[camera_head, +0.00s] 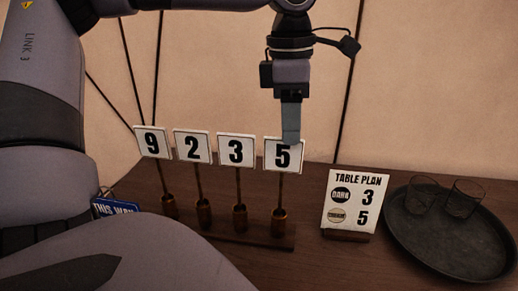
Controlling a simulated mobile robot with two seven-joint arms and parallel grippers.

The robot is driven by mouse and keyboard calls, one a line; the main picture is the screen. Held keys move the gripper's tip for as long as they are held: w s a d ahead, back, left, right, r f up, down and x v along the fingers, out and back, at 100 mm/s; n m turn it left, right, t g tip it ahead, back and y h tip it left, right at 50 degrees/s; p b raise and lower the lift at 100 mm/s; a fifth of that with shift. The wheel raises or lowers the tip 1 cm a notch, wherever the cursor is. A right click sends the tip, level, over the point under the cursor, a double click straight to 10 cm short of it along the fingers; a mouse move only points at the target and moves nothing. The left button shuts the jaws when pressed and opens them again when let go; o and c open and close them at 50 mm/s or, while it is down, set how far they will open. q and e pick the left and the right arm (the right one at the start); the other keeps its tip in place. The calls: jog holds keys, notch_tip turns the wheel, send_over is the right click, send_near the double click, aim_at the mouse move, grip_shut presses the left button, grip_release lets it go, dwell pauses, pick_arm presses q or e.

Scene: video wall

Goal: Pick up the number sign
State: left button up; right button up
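Several white number signs on thin sticks stand in brass-coloured cups on a wooden rack (222,236). From left to right they read 9 (152,142), 2 (192,147), 3 (235,150) and 5 (281,155). My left gripper (291,138) points straight down at the 5 sign, and its fingertips overlap the sign's top edge right of the middle. It is seen edge-on, so I cannot tell whether the fingers are apart or closed on the card. My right gripper is not in view.
A "TABLE PLAN" card (351,180) showing 3 and 5 stands right of the rack. A dark round tray (440,245) with two glasses (463,200) is at the right. A blue "THIS WAY" sign (115,208) is partly hidden behind my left arm.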

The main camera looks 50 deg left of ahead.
aim_at(282, 169)
pick_arm(q)
jog(key=shift+s+a+r+m+y, duration=0.15)
jog(key=shift+s+a+m+y, duration=0.15)
jog(key=shift+s, duration=0.15)
jog(key=shift+s+a+f, duration=0.1)
jog(key=shift+s+f, duration=0.05)
jog(key=shift+f, duration=0.1)
jog(key=f, duration=0.3)
jog(key=f+p, duration=0.1)
jog(key=f, duration=0.2)
jog(key=shift+w+f, duration=0.2)
jog(key=shift+f, duration=0.15)
grip_shut()
